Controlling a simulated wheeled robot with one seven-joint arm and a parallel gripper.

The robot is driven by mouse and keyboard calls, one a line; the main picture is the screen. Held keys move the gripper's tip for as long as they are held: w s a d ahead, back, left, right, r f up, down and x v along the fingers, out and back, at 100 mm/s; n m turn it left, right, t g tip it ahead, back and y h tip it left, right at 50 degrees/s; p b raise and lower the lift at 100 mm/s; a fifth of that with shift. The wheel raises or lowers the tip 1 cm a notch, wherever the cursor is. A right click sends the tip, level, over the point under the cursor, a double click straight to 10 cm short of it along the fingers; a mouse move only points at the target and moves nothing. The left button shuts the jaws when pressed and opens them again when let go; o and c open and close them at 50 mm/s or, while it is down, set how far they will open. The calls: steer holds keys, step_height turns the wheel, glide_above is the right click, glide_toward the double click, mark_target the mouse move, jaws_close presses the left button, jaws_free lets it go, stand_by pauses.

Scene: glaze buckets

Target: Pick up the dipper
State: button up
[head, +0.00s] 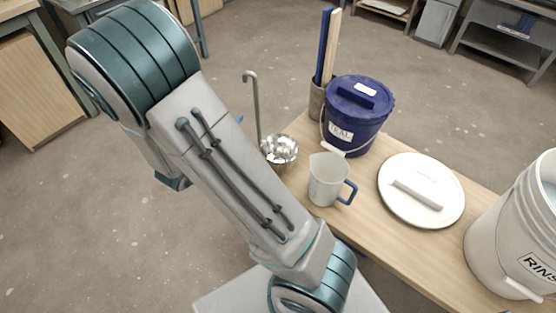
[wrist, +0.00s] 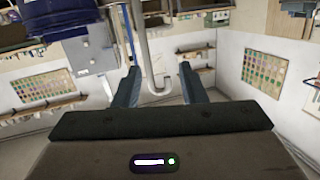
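The dipper (head: 279,149) is a shiny metal ladle with a round bowl at the left end of the wooden table. Its thin handle (head: 256,105) rises upright and ends in a hook at the top. In the wrist view the hooked handle (wrist: 144,45) shows between the fingers of my gripper (wrist: 159,72), with a gap on both sides. My gripper is open and holds nothing. In the head view my arm hides most of the gripper; a small blue piece shows just left of the handle.
Close by on the wooden table (head: 377,228) stand a white pitcher (head: 325,181) with a blue handle, a lidded blue bucket (head: 352,122) and a holder (head: 316,103) with tall sticks. A round white lid (head: 428,184) and a white rinse bucket (head: 505,235) are further right. Open floor lies left.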

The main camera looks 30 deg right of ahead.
mark_target(255, 99)
steer(key=d, duration=0.2)
steer(key=w+d+h+b, duration=0.1)
steer(key=d, duration=0.2)
steer(key=w+d+h+b, duration=0.1)
steer(key=d, duration=0.1)
steer(key=shift+d+f+m+g, duration=0.2)
steer(key=shift+f+m+g, duration=0.1)
steer(key=shift+f, duration=0.05)
steer(key=shift+b+x, duration=0.65)
steer(key=shift+x, duration=2.35)
steer(key=shift+w+a+r, duration=0.1)
jaws_close()
